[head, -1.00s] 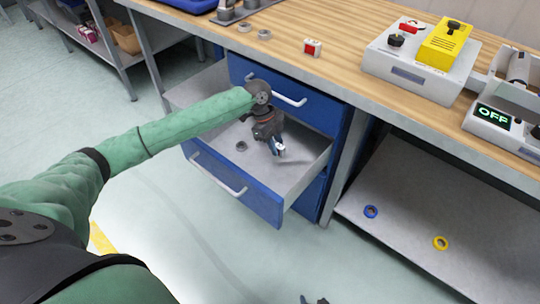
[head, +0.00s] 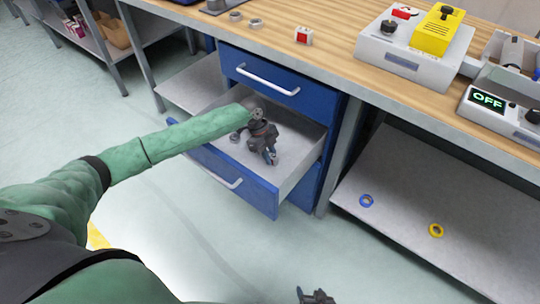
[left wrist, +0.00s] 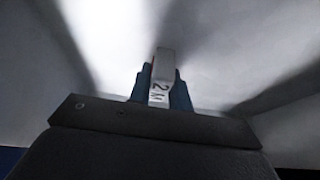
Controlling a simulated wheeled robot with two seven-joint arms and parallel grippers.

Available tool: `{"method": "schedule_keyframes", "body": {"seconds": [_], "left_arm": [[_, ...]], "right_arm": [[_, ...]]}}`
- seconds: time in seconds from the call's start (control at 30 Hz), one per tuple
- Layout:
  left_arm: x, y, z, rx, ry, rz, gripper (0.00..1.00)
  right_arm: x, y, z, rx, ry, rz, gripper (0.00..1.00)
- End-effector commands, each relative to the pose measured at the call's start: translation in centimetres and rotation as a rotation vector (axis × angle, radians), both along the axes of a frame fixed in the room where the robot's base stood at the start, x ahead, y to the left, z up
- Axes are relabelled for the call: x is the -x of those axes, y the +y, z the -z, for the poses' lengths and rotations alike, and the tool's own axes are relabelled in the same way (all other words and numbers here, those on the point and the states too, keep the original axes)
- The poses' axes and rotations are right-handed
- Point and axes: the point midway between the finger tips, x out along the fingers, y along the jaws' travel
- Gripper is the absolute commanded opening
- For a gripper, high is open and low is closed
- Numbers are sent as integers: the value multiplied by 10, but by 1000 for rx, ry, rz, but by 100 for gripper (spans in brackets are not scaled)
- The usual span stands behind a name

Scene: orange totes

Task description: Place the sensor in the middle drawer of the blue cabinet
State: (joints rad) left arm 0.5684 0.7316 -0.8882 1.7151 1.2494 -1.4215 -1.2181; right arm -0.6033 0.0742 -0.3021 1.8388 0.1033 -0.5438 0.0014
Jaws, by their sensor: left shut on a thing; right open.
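The blue cabinet (head: 282,92) stands under the bench. Its middle drawer (head: 225,172) is pulled out, with a grey inside and a white handle. My left gripper (head: 272,158) is down inside this drawer, near its right side. The sensor is mostly hidden in the head view. I cannot tell whether it touches the drawer floor. My right gripper (head: 315,298) shows at the bottom edge, open, over the floor.
A small round grey part (head: 235,138) is in the drawer, left of my gripper. The wooden bench top (head: 330,60) holds a red-and-white part (head: 303,35) and a yellow-topped control box (head: 415,50). Blue and yellow rings (head: 436,230) lie on the lower shelf.

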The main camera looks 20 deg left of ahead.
Motion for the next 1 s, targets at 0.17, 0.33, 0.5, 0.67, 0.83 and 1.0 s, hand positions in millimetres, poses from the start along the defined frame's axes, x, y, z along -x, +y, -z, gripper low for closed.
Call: {"method": "schedule_keyframes", "body": {"seconds": [0.17,0.33,0.5,0.67,0.83,1.0], "left_arm": [[0,0,-1,0,-1,0,0],[0,0,1,0,0,0,27],[0,0,1,0,-1,0,41],[0,0,1,0,-1,0,41],[-2,3,-8,0,-3,0,41],[-5,13,-32,0,-2,-1,41]], "right_arm": [[0,1,0,-1,0,-1,63],[0,0,-1,0,0,0,63],[0,0,0,0,0,0,63],[0,0,0,0,0,0,63],[0,-1,0,1,0,1,63],[0,-1,-2,2,1,0,63]]}}
